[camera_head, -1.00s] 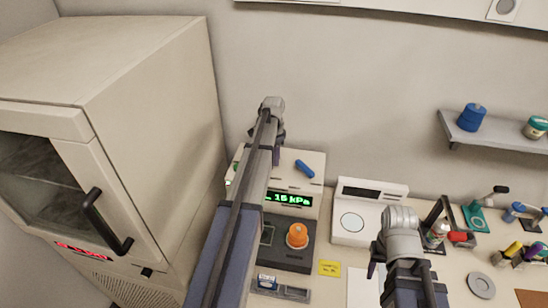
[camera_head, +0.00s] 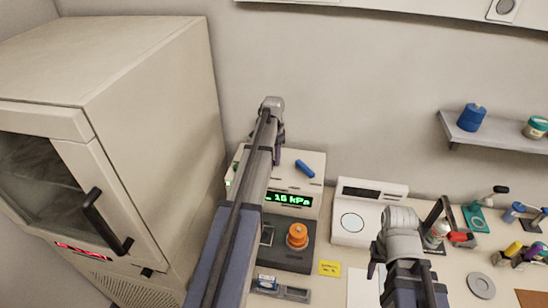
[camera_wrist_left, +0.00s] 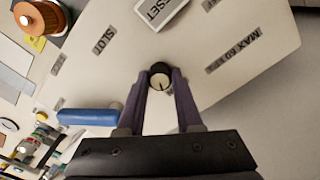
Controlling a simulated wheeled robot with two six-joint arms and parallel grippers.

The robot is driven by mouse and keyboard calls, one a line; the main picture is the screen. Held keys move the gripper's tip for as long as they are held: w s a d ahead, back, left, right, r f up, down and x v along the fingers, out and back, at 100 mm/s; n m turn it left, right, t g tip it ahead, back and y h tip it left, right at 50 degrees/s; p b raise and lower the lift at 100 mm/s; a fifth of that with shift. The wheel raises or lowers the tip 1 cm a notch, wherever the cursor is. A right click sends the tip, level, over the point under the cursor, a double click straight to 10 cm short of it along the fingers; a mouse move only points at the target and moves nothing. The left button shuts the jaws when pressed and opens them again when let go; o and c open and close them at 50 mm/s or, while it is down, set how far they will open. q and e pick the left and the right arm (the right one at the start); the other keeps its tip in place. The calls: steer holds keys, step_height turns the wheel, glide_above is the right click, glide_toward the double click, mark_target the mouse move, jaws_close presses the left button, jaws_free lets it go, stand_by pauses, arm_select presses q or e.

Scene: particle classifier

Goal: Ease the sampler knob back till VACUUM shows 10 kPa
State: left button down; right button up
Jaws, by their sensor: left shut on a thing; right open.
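The sampler (camera_head: 312,182) is a beige box against the wall, left of centre. Its green display (camera_head: 289,200) appears to read 16 kPa; my left arm covers its left end. In the left wrist view the small dark knob with a pale top and a pointer line (camera_wrist_left: 160,76) sits between the purple fingers of my left gripper (camera_wrist_left: 158,84), which is shut on it. In the head view my left arm hides the knob and most of this gripper (camera_head: 277,152). My right gripper (camera_head: 376,262) is open at lower right, its fingertips mostly hidden by its wrist.
A blue lever (camera_head: 305,168) is on the sampler's top, close to my left gripper. An orange stepped piece (camera_head: 297,236) stands on a dark base in front. A white scale (camera_head: 376,191) is to the right. A large cabinet (camera_head: 150,120) fills the left.

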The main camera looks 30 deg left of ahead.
arm_select(q)
steer(key=n, duration=0.4)
steer(key=shift+n, duration=2)
steer(key=c, duration=0.6)
jaws_free()
steer(key=shift+r, duration=0.1)
step_height(320, 180, up, 8)
steer(key=p, duration=0.8)
steer(key=shift+f, duration=0.2)
